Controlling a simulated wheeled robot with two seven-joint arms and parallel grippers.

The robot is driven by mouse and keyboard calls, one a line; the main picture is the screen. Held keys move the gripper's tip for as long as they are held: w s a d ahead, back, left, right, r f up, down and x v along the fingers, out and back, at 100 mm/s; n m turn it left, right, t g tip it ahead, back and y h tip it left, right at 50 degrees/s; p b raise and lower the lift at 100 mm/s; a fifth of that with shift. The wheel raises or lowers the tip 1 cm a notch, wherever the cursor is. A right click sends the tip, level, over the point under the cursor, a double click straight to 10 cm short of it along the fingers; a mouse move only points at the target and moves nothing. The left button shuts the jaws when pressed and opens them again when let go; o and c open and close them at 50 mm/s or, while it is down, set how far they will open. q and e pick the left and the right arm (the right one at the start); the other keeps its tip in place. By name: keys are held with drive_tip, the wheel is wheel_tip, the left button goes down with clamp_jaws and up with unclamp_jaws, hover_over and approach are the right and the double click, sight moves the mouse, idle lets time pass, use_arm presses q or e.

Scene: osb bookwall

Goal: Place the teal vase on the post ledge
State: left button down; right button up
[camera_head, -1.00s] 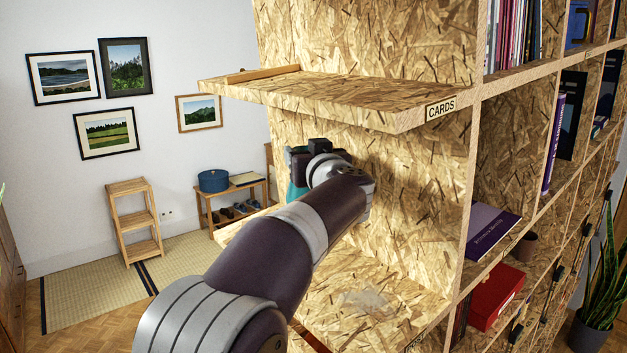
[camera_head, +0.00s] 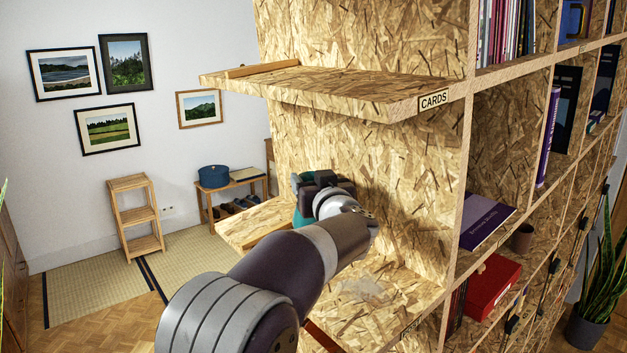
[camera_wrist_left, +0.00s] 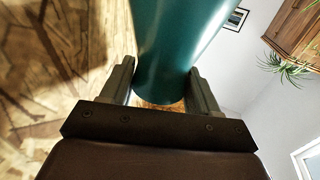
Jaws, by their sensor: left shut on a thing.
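The teal vase (camera_head: 301,214) shows only in part in the head view, behind my left gripper (camera_head: 318,184). In the left wrist view the vase (camera_wrist_left: 175,45) is a smooth, dark teal body between the two fingers of my left gripper (camera_wrist_left: 162,88), which is shut on it. The vase is over or on the lower OSB ledge (camera_head: 243,222); my arm hides its base, so I cannot tell whether it touches. That ledge's label is partly hidden and unreadable, so I cannot tell if it says post. My right gripper is not in view.
An upper ledge (camera_head: 330,84) labelled CARDS juts out above my left gripper, with a thin wooden strip at its far edge. An OSB back panel (camera_head: 400,170) stands close behind the vase. Shelves with books and a red box (camera_head: 490,287) lie to the right.

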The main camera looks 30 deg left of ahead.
use_arm(q)
drive_tip(key=shift+w+a+f, duration=0.2)
drive_tip(key=shift+f, duration=0.25)
drive_tip(key=c, duration=0.6)
unclamp_jaws()
drive_tip(key=o, duration=0.3)
drive_tip(key=shift+d, duration=0.1)
drive_tip(key=shift+o, duration=0.2)
drive_tip(key=shift+s+r, duration=0.1)
drive_tip(key=shift+s, duration=0.1)
